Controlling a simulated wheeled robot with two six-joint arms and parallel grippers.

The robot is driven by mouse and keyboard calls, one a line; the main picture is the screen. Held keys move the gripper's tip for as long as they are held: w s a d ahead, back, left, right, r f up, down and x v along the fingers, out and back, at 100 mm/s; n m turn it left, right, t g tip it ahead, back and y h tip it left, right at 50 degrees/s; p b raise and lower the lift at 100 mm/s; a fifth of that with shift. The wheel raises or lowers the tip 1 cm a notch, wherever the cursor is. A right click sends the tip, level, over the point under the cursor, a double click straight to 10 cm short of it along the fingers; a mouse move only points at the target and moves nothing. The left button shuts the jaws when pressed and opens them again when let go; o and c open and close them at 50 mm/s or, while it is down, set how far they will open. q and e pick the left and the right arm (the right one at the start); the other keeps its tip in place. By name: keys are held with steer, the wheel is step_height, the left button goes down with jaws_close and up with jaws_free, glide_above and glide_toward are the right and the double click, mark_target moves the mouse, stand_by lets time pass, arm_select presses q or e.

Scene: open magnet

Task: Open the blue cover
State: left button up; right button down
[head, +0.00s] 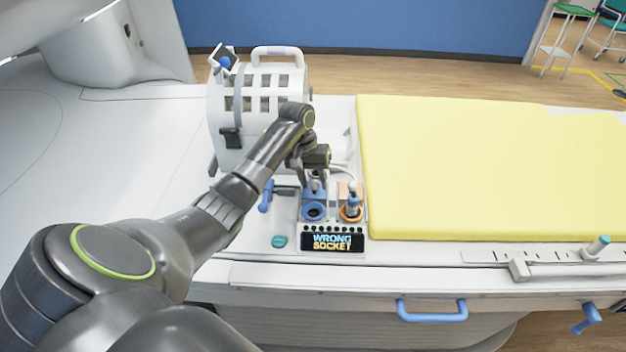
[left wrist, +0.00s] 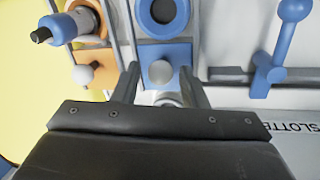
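The blue cover (head: 313,194) is a blue plate beside the blue ring socket (head: 313,211) on the panel by the bed. In the left wrist view the blue plate (left wrist: 178,53) bears a pale round knob (left wrist: 160,72), next to the dark opening of the blue ring (left wrist: 163,12). My left gripper (head: 314,186) is over the plate. In the left wrist view its two fingers (left wrist: 159,76) stand apart on either side of the knob, with gaps showing. Whether the plate is shut over anything cannot be told. My right gripper is not in view.
An orange socket (head: 351,213) with a blue-grey plug stands just right. A display (head: 332,242) reads "WRONG SOCKET". A blue lever (head: 266,196) and a teal button (head: 279,241) are to the left. A white slotted coil (head: 262,100) stands behind; a yellow mattress (head: 460,165) lies right.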

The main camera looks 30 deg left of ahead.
arm_select(q)
steer(key=shift+o, duration=0.5)
steer(key=shift+r, duration=0.3)
step_height(320, 180, up, 9)
steer(key=a, duration=0.2)
step_height(320, 180, up, 8)
steer(key=f+p, duration=0.1)
steer(key=p, duration=0.4)
glide_above(306, 191)
steer(key=a, duration=0.1)
steer(key=shift+s+a+r, duration=0.1)
steer(key=shift+s+r, duration=0.15)
steer(key=shift+s, duration=0.05)
